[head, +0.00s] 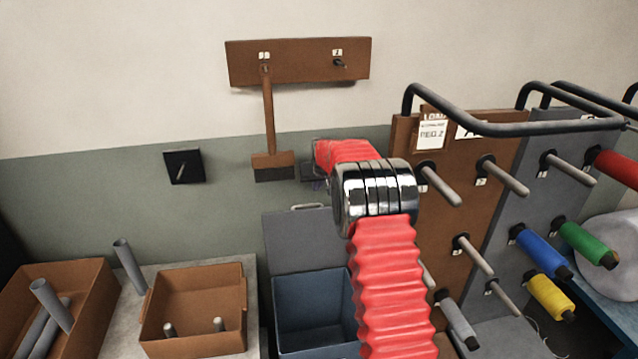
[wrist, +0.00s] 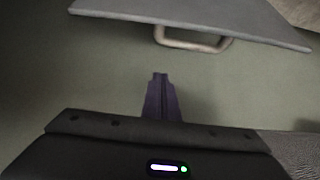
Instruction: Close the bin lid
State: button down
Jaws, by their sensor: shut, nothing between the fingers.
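The blue-grey bin (head: 312,308) stands on the floor at the lower middle of the head view, its opening uncovered. Its grey lid (head: 300,241) stands raised at the bin's back, with a pale handle (head: 307,206) on its upper edge. The lid also shows across the top of the wrist view (wrist: 200,12), with its handle (wrist: 192,42) below that edge. My gripper (wrist: 159,76) is shut and empty, apart from the lid and handle. In the head view my red arm hides most of the gripper and the right side of the bin.
A brown box (head: 192,310) with pegs and another box (head: 60,300) with grey tubes stand left of the bin. A brush (head: 272,165) hangs from a wall board (head: 300,62). A rack (head: 455,180) with pegs and coloured spools stands close on the right, under dark rails.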

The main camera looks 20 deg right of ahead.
jog(key=shift+s+a+f, duration=0.1)
jog(key=shift+s+f, duration=0.2)
jog(key=shift+f, duration=0.35)
jog(key=shift+s+a+f, duration=0.1)
jog(key=shift+s+f, duration=0.15)
jog(key=shift+f, duration=0.4)
jog(key=shift+s+f, duration=0.3)
jog(key=shift+f, duration=0.35)
jog(key=shift+d, duration=0.15)
jog(key=shift+s, duration=0.1)
